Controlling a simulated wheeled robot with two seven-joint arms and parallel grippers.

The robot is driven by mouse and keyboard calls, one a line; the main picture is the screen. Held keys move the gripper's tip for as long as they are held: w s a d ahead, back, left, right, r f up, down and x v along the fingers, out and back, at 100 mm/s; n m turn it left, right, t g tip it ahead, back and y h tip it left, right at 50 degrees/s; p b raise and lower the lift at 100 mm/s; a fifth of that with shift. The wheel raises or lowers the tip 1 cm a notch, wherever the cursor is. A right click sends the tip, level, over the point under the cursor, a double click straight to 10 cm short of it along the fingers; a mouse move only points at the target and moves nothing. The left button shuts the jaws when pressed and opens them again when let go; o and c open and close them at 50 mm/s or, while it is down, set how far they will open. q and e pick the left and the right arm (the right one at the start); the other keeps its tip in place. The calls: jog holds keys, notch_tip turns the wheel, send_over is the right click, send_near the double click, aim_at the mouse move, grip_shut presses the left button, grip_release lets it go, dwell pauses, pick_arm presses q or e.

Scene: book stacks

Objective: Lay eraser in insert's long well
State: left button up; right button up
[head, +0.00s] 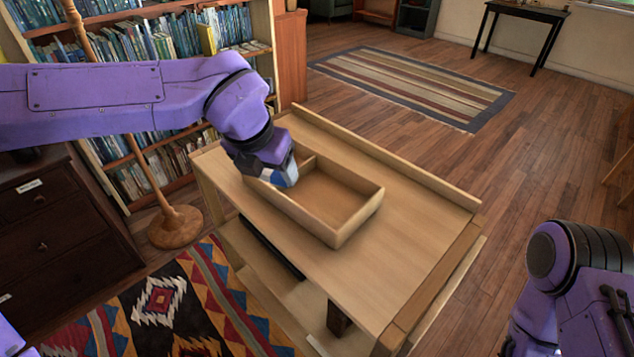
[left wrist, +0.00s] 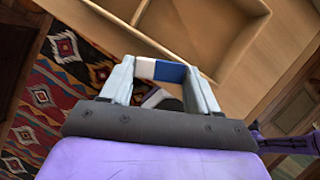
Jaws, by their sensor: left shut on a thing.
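The insert (head: 300,212) is a light-wood tray on the table, split by a divider (head: 308,164) into a smaller well at the far left and a long well (head: 335,193) at the right. My left gripper (head: 281,174) is low over the insert's left part, close to its near wall. In the left wrist view it is shut on the eraser (left wrist: 165,70), a white and blue block held crosswise between the fingertips. The insert's wall (left wrist: 248,42) shows beyond the eraser there. The eraser is mostly hidden in the head view. My right gripper is out of view.
The wooden table (head: 400,240) has a raised back edge (head: 390,155) and free surface right of the insert. A bookshelf (head: 265,50) and a wooden stand (head: 175,225) are at the left. My right arm shows at the lower right.

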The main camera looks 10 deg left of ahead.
pick_arm(q)
send_near(312, 192)
jog(key=shift+w+f, duration=0.6)
jog(key=shift+w, duration=0.25)
jog(key=shift+w+f, duration=0.2)
jog(key=shift+f, duration=0.1)
jog(key=shift+s+x, duration=0.2)
jog(key=shift+x, duration=0.75)
jog(key=shift+s+x, duration=0.25)
jog(key=shift+x, duration=0.65)
jog(key=shift+f, duration=0.2)
jog(key=shift+d+f, duration=0.1)
jog(key=shift+f, duration=0.05)
jog(key=o, duration=1)
jog(key=shift+r, duration=0.55)
jog(key=v, duration=1.1)
jog(key=shift+s+r+p, duration=0.1)
jog(key=shift+r+p, duration=0.05)
jog(key=shift+p, duration=0.2)
